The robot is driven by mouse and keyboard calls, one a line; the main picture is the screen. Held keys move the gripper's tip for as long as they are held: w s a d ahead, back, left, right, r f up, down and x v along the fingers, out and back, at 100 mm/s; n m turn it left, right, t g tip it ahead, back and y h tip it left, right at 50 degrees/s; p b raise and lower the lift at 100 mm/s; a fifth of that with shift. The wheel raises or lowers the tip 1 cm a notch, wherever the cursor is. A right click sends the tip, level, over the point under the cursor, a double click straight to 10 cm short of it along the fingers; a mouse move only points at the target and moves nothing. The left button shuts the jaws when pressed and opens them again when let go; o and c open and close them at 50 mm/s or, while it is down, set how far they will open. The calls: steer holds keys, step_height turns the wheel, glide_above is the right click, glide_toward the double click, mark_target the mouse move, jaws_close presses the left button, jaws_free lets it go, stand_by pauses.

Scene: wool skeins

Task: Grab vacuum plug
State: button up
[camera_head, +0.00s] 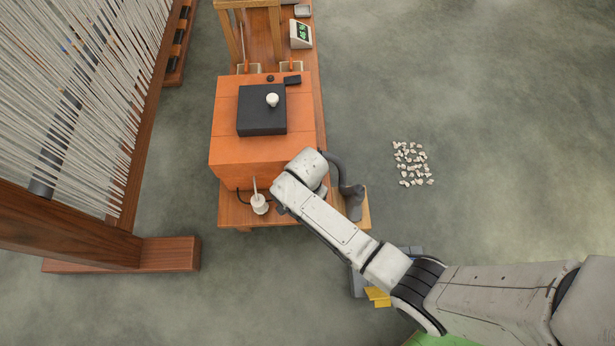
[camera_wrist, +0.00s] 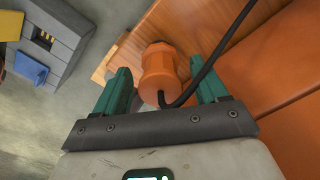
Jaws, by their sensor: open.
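The plug is an orange, ribbed, rounded body (camera_wrist: 160,72) with a black cable (camera_wrist: 215,55) bending out of its near end and running up to the right. It shows in the wrist view, between the two green fingers of my gripper (camera_wrist: 164,80). The fingers are apart, with a visible gap on each side of the plug, so nothing is gripped. The plug is over or on the wooden table's edge; I cannot tell whether it rests there. In the head view my arm hides the gripper and the plug.
An orange box (camera_head: 240,145) stands on the wooden table (camera_head: 285,217), with a black block (camera_head: 262,120) on top. A loom (camera_head: 95,110) fills the left. Small pale pieces (camera_head: 411,163) lie on the open floor at right.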

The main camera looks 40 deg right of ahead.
steer(key=shift+r, duration=0.1)
steer(key=c, duration=1.2)
steer(key=shift+o, duration=0.2)
